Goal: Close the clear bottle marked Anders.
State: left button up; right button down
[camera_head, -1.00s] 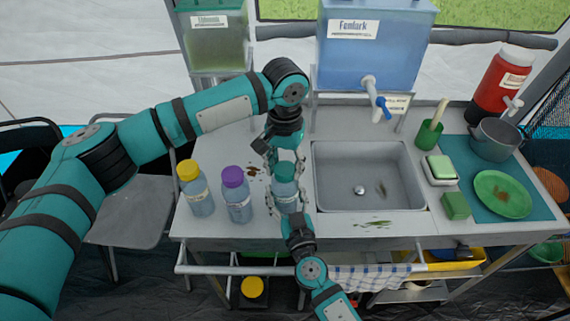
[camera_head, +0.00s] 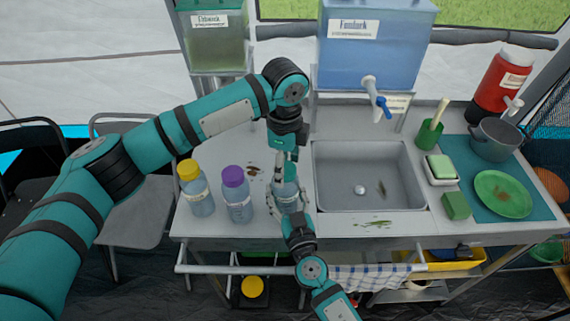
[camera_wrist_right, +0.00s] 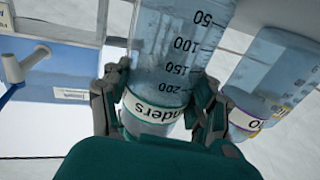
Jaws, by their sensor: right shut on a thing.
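The clear bottle marked Anders (camera_head: 288,200) stands upright at the sink's left edge; its label and scale show in the right wrist view (camera_wrist_right: 178,45). My right gripper (camera_head: 289,212) comes from the front and is shut around its body, with a finger on each side in the wrist view (camera_wrist_right: 158,98). My left gripper (camera_head: 283,168) points down over the bottle's top, its fingers at the mouth. The fingers cover the mouth, so I cannot tell whether a lid is there or how far the fingers are closed.
A purple-lidded bottle (camera_head: 237,194) and a yellow-lidded bottle (camera_head: 195,188) stand close on the left. The sink (camera_head: 345,190) is on the right. A blue water tank (camera_head: 375,50) with a tap (camera_head: 376,98) stands behind. Brown specks lie on the counter.

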pick_arm(q)
notch_tip(320, 180, up, 12)
jog(key=shift+r, duration=0.1)
dwell(0.6)
pick_arm(e)
jog(key=shift+c, duration=1.4)
grip_release()
jog(key=shift+s, duration=0.15)
jog(key=v, duration=1.1)
jog(key=shift+s, duration=0.4)
jog(key=shift+d, duration=0.1)
